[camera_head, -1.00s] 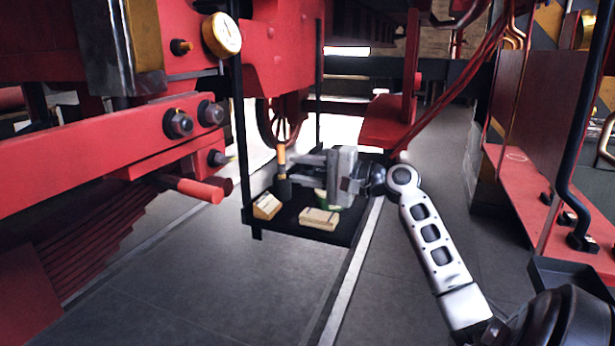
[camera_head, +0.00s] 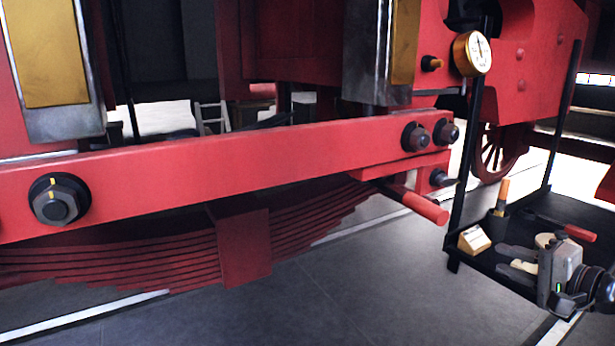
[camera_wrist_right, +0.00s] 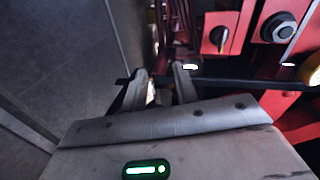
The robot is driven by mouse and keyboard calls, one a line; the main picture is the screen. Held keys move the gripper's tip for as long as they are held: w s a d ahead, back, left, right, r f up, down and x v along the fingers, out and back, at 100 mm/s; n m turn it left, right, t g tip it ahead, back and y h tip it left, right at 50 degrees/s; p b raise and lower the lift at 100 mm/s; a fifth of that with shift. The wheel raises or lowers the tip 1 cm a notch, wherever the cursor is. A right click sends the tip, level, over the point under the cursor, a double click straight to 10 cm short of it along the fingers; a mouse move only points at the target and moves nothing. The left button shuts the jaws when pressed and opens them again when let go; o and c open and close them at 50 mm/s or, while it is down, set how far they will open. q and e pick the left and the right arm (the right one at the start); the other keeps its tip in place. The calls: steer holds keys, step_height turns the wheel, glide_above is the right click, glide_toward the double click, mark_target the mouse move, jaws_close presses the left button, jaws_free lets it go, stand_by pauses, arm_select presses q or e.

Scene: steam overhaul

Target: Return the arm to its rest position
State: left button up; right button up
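My right gripper (camera_head: 504,258) shows at the lower right of the head view, in front of or over the black tray. Its two fingers are apart with nothing seen between them. In the right wrist view the two pale fingertips (camera_wrist_right: 160,72) also show with a gap. My right arm is mostly cut off by the right edge of the head view. My left gripper is in neither view.
The black tray (camera_head: 456,256) carries a tan block (camera_head: 473,240), a holder with an orange-topped tool (camera_head: 503,190) and a red-handled item (camera_head: 580,233). A red beam (camera_head: 260,155) with large bolts crosses the left. A pressure gauge (camera_head: 478,53) hangs above. Grey floor lies below.

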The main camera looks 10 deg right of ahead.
steer(key=s+a+f+n+g+h, duration=0.1)
steer(key=s+a+f+n, duration=0.2)
steer(key=f, duration=0.4)
steer(key=s+a+f+n+g+h, duration=0.1)
steer(key=s+a+f+g, duration=0.1)
steer(key=a+f, duration=0.5)
steer(key=s+a+f+n+g, duration=0.1)
steer(key=s+a+f+n, duration=0.2)
steer(key=f, duration=0.5)
steer(key=s+a+f+n, duration=0.2)
steer(key=s+a+n, duration=0.2)
steer(key=s+a, duration=0.2)
steer(key=s+a+f+n, duration=0.2)
steer(key=s+a+n, duration=0.2)
steer(key=a, duration=0.6)
steer(key=shift+s+a+f, duration=0.15)
steer(key=shift+s+f, duration=0.2)
steer(key=shift+s, duration=0.55)
